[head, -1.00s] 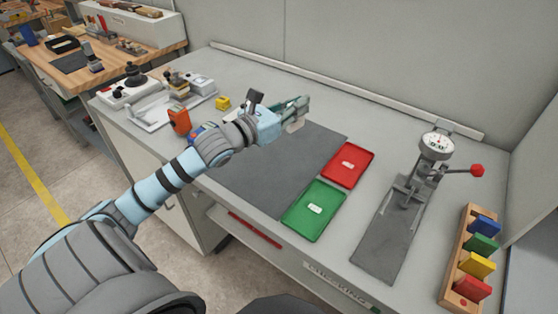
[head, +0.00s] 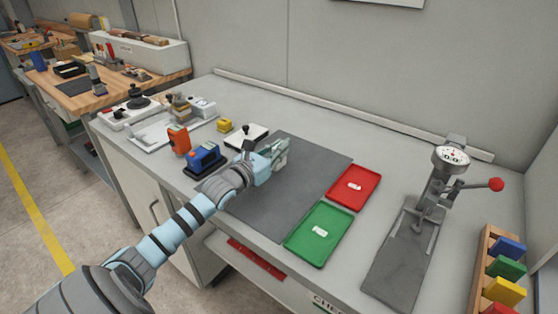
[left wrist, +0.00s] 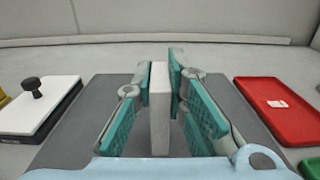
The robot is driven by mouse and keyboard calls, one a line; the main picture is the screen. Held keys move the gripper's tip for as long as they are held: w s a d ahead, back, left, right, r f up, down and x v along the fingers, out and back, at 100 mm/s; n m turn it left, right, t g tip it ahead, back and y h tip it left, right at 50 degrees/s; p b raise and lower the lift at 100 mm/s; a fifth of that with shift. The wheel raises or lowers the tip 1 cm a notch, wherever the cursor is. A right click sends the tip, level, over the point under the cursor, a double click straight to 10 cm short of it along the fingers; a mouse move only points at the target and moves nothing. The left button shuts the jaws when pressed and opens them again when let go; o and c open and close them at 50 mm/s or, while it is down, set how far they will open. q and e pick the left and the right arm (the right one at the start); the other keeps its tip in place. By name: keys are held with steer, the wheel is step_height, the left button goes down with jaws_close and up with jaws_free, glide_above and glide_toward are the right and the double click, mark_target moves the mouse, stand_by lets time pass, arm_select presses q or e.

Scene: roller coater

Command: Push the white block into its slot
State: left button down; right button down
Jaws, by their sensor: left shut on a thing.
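My left gripper (head: 281,154) is above the dark grey mat (head: 265,205), right of the blue device. It is shut on a white block (left wrist: 160,108). In the left wrist view the block is a pale upright slab between the teal finger pads (left wrist: 161,85). A wooden rack (head: 478,268) with several coloured blocks stands at the right edge of the head view, partly cut off. I cannot tell which slot belongs to the white block. My right gripper is not in view.
A red tray (head: 368,178) and a green tray (head: 300,248) lie right of the mat, each with a white label. A dial gauge stand (head: 410,245) with a red knob stands farther right. A blue device (head: 203,157) and a white slab with a black knob (head: 256,134) are left.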

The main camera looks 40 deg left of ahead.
arm_select(q)
step_height(320, 180, down, 2)
steer(key=shift+f+b, duration=0.2)
steer(key=shift+b, duration=0.2)
steer(key=shift+r, duration=0.2)
steer(key=c, duration=2)
jaws_free()
steer(key=shift+f, duration=0.1)
steer(key=o, duration=0.4)
